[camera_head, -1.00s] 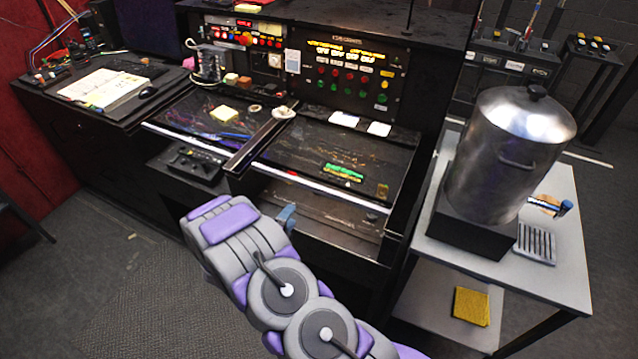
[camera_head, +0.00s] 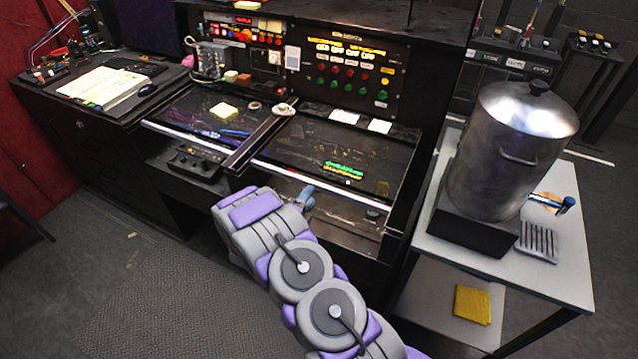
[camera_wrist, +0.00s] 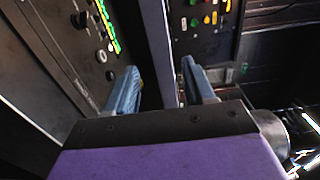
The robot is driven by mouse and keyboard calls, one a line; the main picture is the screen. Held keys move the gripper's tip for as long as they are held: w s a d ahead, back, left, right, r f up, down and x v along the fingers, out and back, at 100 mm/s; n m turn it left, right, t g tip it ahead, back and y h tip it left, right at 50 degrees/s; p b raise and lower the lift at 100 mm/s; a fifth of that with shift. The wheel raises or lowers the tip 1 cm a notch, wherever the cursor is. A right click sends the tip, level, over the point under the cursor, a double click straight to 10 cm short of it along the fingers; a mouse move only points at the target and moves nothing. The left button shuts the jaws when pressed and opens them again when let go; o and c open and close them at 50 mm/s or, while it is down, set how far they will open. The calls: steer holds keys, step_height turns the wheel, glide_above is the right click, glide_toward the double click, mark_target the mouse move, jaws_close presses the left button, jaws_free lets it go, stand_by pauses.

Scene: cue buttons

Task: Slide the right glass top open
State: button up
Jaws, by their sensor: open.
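The right glass top (camera_head: 375,158) is a dark glossy panel in the right half of the black console desk. A pale strip (camera_head: 345,192) runs along its front edge, and a dark bar (camera_head: 262,138) divides it from the left glass top (camera_head: 190,112). I see no gap that shows it open. My gripper (camera_head: 306,197) is at the front edge of the right panel, with its tips partly hidden by my arm. In the wrist view my gripper (camera_wrist: 160,86) has its two blue fingers apart. A pale strip lies between or beyond them; I cannot tell whether they touch it.
A panel of coloured buttons (camera_head: 350,70) rises behind the desk. White cards (camera_head: 380,126) lie along its back. A side table (camera_head: 560,260) with a large metal pot (camera_head: 510,150) stands close on the right. Open floor (camera_head: 130,280) lies to the left.

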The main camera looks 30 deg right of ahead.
steer(key=b+x, duration=0.1)
steer(key=x, duration=0.6)
steer(key=shift+w, duration=0.4)
steer(key=shift+r, duration=0.1)
steer(key=shift+c, duration=0.6)
steer(key=shift+d, duration=0.3)
steer(key=c, duration=0.6)
jaws_close()
